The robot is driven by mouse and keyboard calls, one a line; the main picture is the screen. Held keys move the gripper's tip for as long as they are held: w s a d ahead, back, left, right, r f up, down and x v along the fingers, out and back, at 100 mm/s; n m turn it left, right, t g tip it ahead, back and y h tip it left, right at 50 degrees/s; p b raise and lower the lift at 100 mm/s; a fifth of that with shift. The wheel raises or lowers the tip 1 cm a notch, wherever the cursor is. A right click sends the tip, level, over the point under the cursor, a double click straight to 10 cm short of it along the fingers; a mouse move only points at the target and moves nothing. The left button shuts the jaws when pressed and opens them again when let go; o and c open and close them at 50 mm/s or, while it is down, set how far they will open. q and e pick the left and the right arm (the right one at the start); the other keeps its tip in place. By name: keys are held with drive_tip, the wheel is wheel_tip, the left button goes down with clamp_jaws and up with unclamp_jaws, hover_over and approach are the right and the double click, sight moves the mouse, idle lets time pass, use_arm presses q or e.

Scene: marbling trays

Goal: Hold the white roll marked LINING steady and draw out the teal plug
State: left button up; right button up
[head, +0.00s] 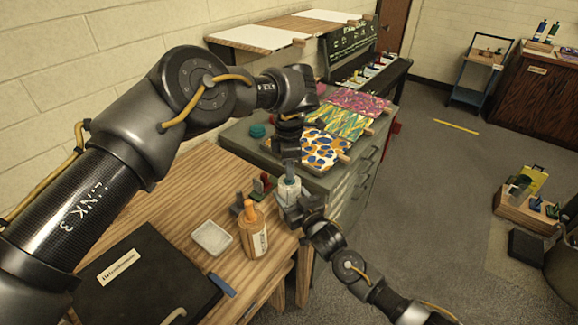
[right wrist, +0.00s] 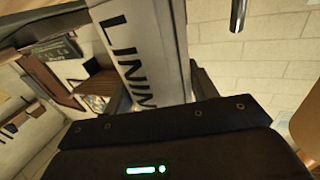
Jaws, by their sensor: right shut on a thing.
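The white roll (head: 289,190) stands upright near the wooden table's right edge. My right gripper (head: 297,209) is shut on it from the lower right. In the right wrist view the roll (right wrist: 145,45) passes between the fingers, with the letters "LININ" showing and the rest hidden. A small blue-teal piece, seemingly the plug (head: 290,169), shows at the roll's top. My left gripper (head: 290,158) points down directly over it. Whether its fingers touch or grip the plug is too small to tell.
An orange-topped bottle (head: 252,235), a white dish (head: 211,238) and a black folder (head: 140,280) are on the wooden table. Small red and green items (head: 261,185) stand close left of the roll. Behind, a green cabinet holds patterned sheets (head: 308,152) and a teal round object (head: 257,130).

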use_arm(q)
clamp_jaws()
drive_tip(key=shift+r, duration=0.55)
idle(0.5)
drive_tip(key=shift+w+r, duration=0.1)
drive_tip(key=shift+r, duration=1.45)
use_arm(e)
drive_tip(key=o, duration=1.2)
drive_tip(key=shift+c, duration=0.2)
drive_tip(key=v, duration=1.2)
drive_tip(key=shift+s, duration=0.1)
